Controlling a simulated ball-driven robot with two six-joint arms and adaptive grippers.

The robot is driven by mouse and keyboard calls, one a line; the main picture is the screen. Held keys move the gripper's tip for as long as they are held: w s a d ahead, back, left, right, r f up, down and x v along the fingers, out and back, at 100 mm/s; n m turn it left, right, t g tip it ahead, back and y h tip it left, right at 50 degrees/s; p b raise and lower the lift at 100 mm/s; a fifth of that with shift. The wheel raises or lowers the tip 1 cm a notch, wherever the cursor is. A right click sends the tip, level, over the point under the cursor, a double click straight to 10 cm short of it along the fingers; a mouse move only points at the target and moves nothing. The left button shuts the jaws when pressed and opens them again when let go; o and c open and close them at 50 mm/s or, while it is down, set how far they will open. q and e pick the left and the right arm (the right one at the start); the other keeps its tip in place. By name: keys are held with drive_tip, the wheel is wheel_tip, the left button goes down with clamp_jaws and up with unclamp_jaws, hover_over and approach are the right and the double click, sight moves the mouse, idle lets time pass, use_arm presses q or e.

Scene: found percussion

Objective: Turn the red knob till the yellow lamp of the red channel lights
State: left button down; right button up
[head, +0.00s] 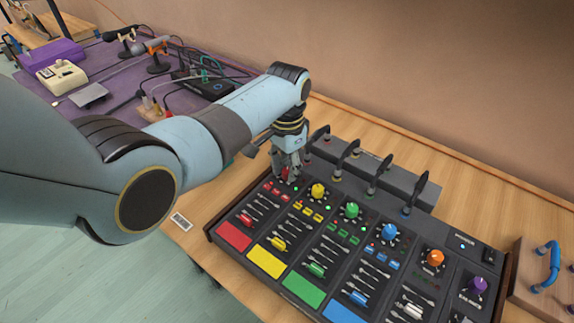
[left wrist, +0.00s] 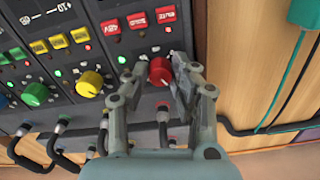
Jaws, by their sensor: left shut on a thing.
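The red knob (left wrist: 160,70) sits at the end of the red channel of a dark mixer panel (left wrist: 128,75). My left gripper (left wrist: 166,85) is around the knob, its two fingers on either side and shut on it. In the head view the same gripper (head: 287,172) reaches down at the panel's far left corner, and a little of the red knob (head: 285,174) shows between the fingers. A green light (left wrist: 122,59) glows beside the knob in the wrist view. I cannot make out a lit yellow lamp in the red channel. My right gripper is not in view.
The yellow knob (head: 318,190), green knob (head: 351,210) and blue knob (head: 389,232) stand in neighbouring channels. Black cables with plugs (head: 378,172) rise along the mixer's back edge. A purple table (head: 120,75) with gear stands behind my left arm.

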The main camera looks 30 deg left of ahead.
sight(287, 170)
use_arm(q)
drive_tip(key=m+p, duration=0.1)
drive_tip(key=m, duration=0.1)
drive_tip(key=shift+r+m+p, duration=0.15)
drive_tip(key=shift+m+p, duration=0.65)
drive_tip(key=shift+m, duration=0.6)
drive_tip(key=c, duration=1.1)
unclamp_jaws()
wheel_tip(287, 170, up, 12)
